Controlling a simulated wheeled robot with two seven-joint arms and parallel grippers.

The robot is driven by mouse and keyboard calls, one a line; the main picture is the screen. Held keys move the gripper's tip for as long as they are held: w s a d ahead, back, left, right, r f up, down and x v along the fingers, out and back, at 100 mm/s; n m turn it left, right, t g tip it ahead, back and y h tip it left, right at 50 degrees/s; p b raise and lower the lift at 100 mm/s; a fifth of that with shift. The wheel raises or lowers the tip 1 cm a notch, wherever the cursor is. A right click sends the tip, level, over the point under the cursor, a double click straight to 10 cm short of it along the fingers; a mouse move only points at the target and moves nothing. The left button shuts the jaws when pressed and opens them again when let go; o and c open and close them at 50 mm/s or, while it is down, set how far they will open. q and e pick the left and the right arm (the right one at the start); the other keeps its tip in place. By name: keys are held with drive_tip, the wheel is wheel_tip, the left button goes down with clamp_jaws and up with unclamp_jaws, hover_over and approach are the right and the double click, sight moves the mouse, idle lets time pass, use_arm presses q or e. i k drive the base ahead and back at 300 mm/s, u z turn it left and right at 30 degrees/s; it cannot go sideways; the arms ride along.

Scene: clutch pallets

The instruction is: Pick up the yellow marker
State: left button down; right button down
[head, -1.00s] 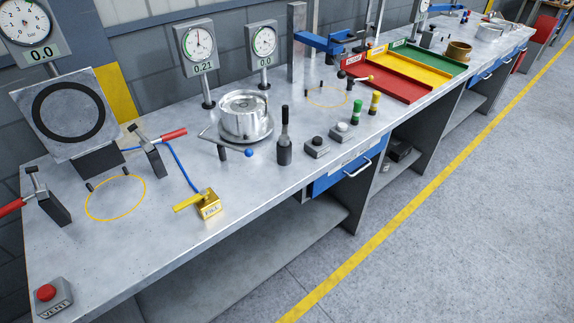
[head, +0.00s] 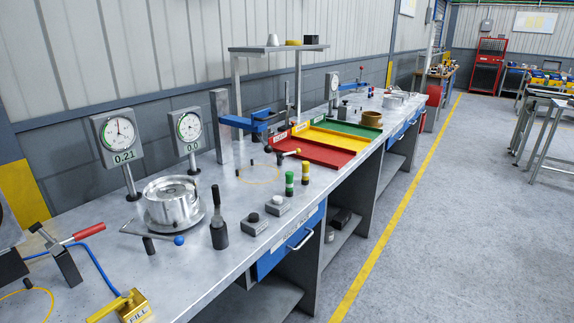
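The yellow marker (head: 305,173) stands upright on the grey workbench (head: 325,190), near its front edge and right of the middle of the head view. A green marker (head: 289,184) stands upright just left of it, apart from it. Both have dark bands or ends. Neither of my grippers shows in the head view, and nothing touches the yellow marker.
Red, yellow and green trays (head: 318,151) lie behind the markers. Two button boxes (head: 278,205), a dark-handled tool (head: 218,220) and a metal clutch part (head: 172,202) stand to the left. A blue drawer (head: 290,242) is below. Open floor (head: 440,220) lies right.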

sight(306, 164)
drive_tip(key=z, duration=0.5)
drive_tip(key=k, duration=0.6)
drive_tip(key=z, duration=0.7)
drive_tip(key=i, duration=1.4)
drive_tip(key=u, duration=1.35)
drive_tip(key=i, duration=0.7)
drive_tip(key=u, duration=0.75)
